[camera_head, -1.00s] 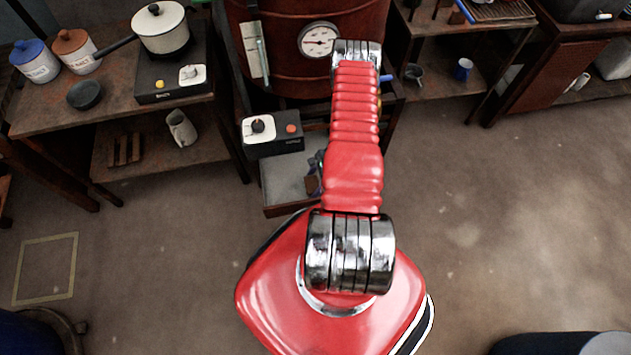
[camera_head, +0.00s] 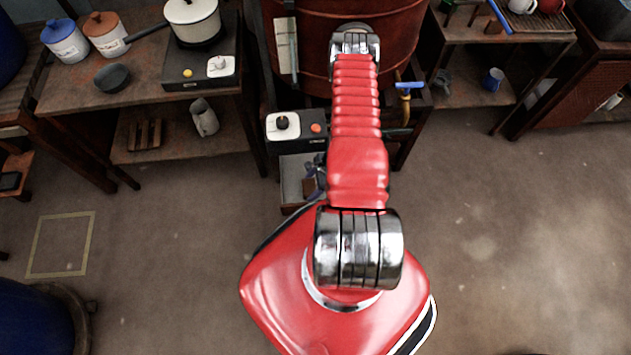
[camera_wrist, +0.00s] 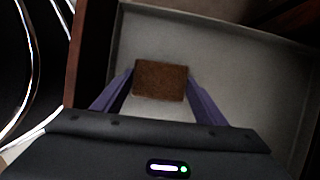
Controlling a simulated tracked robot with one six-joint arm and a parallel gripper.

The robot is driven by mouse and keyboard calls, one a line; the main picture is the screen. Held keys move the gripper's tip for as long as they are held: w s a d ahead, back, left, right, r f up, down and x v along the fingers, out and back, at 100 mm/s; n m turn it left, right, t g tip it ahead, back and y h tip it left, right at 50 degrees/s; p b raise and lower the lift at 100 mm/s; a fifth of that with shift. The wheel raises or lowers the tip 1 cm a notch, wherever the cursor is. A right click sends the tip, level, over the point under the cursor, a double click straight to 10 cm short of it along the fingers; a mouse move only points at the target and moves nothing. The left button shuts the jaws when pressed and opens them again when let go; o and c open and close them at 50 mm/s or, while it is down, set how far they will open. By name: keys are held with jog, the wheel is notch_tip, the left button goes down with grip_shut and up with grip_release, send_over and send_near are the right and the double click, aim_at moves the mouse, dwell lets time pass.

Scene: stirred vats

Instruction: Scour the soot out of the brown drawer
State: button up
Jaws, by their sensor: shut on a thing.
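The drawer (camera_wrist: 230,40) fills most of the wrist view, with a brown outer side and a pale grey inside. In the head view the drawer (camera_head: 290,170) shows under the control box, partly hidden by my arm. My gripper (camera_wrist: 160,85) is over the drawer's inside, its purple fingers shut on a brown scouring block (camera_wrist: 160,80). I cannot tell if the block touches the drawer floor. The floor that shows looks plain grey, with no clear soot patch. What lies under the block and the gripper body is hidden.
A control box (camera_head: 297,127) with a knob sits just above the drawer. A large red-brown vat (camera_head: 310,40) with a blue-handled tap (camera_head: 408,86) stands behind it. A bench (camera_head: 70,85) with jars and a pan is at left. The floor at right is clear.

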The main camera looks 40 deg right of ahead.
aim_at(304, 188)
jog(key=shift+w+a+r, duration=0.15)
jog(key=shift+a+r, duration=0.05)
jog(key=shift+r, duration=0.35)
jog(key=shift+w+a+r, duration=0.15)
jog(key=shift+a+r, duration=0.05)
jog(key=shift+r, duration=3.2)
jog(key=shift+r, duration=0.15)
